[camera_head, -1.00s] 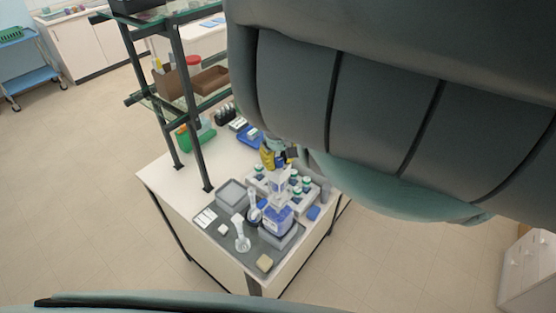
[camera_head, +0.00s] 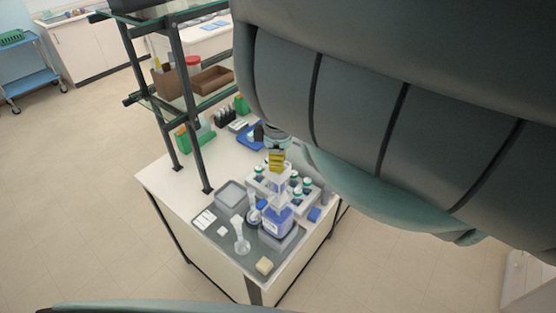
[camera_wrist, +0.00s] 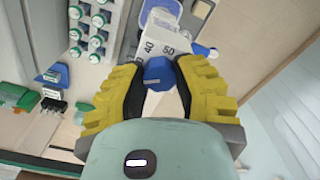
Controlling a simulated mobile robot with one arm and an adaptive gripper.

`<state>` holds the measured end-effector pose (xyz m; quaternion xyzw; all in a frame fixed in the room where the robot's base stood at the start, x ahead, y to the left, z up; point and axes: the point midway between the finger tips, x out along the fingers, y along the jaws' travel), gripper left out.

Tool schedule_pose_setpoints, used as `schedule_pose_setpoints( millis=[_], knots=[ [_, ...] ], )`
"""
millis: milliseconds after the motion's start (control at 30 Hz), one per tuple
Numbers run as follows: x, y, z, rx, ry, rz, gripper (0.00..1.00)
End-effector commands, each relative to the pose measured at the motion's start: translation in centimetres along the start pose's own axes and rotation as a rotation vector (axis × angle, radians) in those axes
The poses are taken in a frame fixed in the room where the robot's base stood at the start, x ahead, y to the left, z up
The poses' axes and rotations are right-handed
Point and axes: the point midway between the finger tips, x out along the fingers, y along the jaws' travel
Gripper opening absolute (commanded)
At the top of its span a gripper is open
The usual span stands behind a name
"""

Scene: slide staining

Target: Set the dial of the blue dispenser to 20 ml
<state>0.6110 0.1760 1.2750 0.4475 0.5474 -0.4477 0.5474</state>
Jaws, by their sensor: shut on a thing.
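The blue dispenser (camera_head: 278,222) stands on the grey tray in the head view, with a pale upper body under my gripper. In the wrist view its white head (camera_wrist: 172,38) shows the printed numbers 40 and 50. The blue dial (camera_wrist: 158,74) sits below these numbers, between my fingertips. My gripper (camera_wrist: 159,80) has yellow ribbed fingers and is shut on the dial, with one finger on each side. My gripper is above the dispenser in the head view (camera_head: 277,160). The fingers hide parts of the scale, and I cannot tell which value the dial is set to.
A rack of several capped bottles (camera_wrist: 92,28) is beside the dispenser. A flask (camera_head: 241,240) and a beige block (camera_head: 264,265) stand on the tray (camera_head: 224,245). A dark-framed shelf (camera_head: 190,105) rises at the table's back left.

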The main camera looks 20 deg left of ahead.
Motion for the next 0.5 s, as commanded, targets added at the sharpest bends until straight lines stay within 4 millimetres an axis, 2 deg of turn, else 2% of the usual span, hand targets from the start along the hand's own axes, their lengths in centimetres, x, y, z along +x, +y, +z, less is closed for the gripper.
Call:
schedule_pose_setpoints(
  millis=[200, 500],
  knots=[
    [0.08, 0.06, 0.08, -0.133, 0.0, 0.001, 0.0],
    [0.02, 0.1, 0.04, -0.226, 0.0, 0.003, 0.0]
  ],
)
